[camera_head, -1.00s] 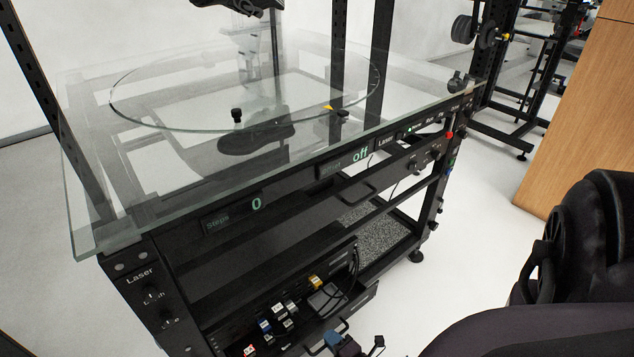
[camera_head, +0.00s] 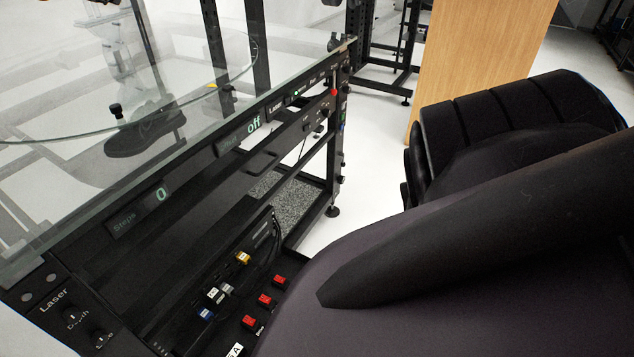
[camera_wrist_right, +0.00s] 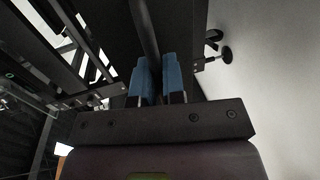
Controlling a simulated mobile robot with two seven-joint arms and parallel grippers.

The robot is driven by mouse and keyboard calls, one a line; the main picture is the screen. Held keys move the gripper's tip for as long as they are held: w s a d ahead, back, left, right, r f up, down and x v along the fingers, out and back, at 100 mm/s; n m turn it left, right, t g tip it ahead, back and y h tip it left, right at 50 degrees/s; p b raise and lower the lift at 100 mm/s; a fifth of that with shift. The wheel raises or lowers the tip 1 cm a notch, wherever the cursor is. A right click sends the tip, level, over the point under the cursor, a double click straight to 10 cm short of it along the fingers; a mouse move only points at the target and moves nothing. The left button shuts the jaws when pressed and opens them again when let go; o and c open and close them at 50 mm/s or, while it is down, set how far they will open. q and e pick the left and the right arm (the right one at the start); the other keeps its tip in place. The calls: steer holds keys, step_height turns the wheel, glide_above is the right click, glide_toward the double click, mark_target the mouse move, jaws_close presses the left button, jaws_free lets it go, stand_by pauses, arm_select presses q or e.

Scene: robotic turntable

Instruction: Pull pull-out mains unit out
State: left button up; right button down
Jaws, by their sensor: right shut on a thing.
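The pull-out mains unit (camera_head: 250,305) is a black panel low in the turntable frame. It juts out at the front, with several red switches (camera_head: 265,299) and a row of small coloured plugs showing. Its near end is hidden behind my right arm in the head view. My right gripper (camera_wrist_right: 157,80) shows in the right wrist view with its blue fingers shut on the dark bar handle (camera_wrist_right: 145,35). The gripper is hidden in the head view. My left gripper is in neither view.
The glass-topped turntable frame (camera_head: 205,88) stands at the left, with a drawer handle (camera_head: 262,162) above the unit. A shelf with a speckled grey surface (camera_head: 288,190) is behind the unit. A wooden panel (camera_head: 480,50) stands behind, with clear white floor (camera_head: 365,165) between.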

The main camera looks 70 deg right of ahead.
steer(key=shift+s, duration=0.1)
steer(key=c, duration=1.2)
jaws_free()
steer(key=shift+c, duration=0.2)
